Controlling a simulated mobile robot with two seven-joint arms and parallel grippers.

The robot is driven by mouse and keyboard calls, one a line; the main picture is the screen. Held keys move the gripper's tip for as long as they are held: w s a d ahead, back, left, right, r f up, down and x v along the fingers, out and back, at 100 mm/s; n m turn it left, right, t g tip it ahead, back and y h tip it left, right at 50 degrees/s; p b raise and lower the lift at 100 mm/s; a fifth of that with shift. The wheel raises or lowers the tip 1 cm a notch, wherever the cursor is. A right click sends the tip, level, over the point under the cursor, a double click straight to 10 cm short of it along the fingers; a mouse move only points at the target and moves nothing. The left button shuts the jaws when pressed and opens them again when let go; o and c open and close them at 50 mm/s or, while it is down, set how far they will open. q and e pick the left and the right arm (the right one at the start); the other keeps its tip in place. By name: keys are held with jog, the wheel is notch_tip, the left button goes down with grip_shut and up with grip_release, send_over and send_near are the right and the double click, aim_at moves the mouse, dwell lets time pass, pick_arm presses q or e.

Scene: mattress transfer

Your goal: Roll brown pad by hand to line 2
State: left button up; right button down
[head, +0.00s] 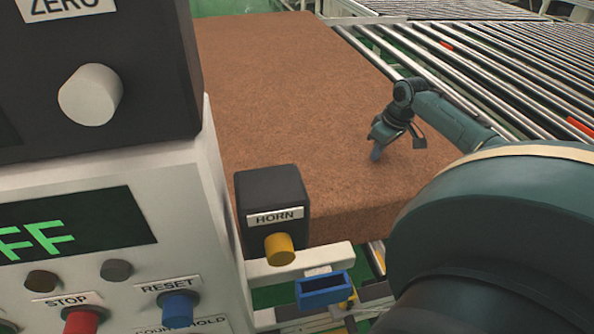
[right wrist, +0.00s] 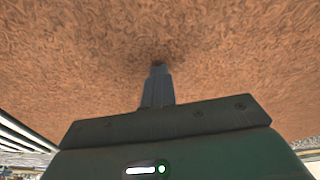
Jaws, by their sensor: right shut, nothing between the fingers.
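The brown pad (head: 290,90) is a large thick slab lying on the roller conveyor in the head view. My right gripper (head: 376,153) is over the pad's near right part, pointing down, with its fingertips at or very near the top surface. In the right wrist view the shut fingers (right wrist: 158,72) meet the brown pad (right wrist: 240,60), which fills most of the picture, and nothing shows between them. Whether they press on the pad is hard to tell. My left gripper is not in view.
A control panel (head: 190,240) with buttons and a black horn box (head: 272,195) stands at the left front, hiding part of the pad. Metal rollers (head: 480,75) run along the pad's right side. A blue bracket (head: 325,290) sits below the pad's near edge.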

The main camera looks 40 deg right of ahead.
aim_at(414, 154)
jog(key=shift+s+d+f, duration=0.15)
jog(key=shift+s+d, duration=0.7)
jog(key=shift+d, duration=0.5)
jog(key=shift+s+d+f, duration=0.15)
jog(key=shift+s+d, duration=0.65)
jog(key=shift+d, duration=0.6)
jog(key=shift+s+d+f, duration=0.15)
jog(key=shift+s+d, duration=0.7)
jog(key=shift+d, duration=0.5)
jog(key=shift+s+d+b, duration=0.25)
jog(key=shift+s+d, duration=0.05)
jog(key=shift+d, duration=0.25)
jog(key=shift+s+d+b, duration=0.2)
jog(key=shift+s+d, duration=0.05)
jog(key=shift+d, duration=0.25)
jog(key=shift+s+d, duration=0.15)
jog(key=shift+d, duration=0.1)
jog(key=shift+a+r, duration=0.1)
jog(key=shift+a, duration=0.05)
jog(key=shift+d+r+p, duration=0.15)
jog(key=shift+r+p, duration=0.15)
jog(key=shift+r, duration=0.3)
jog(key=shift+d+r+p, duration=0.15)
jog(key=shift+r+p, duration=0.1)
jog(key=shift+r, duration=0.3)
jog(key=shift+w+r, duration=0.15)
jog(key=shift+r, duration=1.15)
jog(key=shift+w+r, duration=0.1)
jog(key=shift+r, duration=1.15)
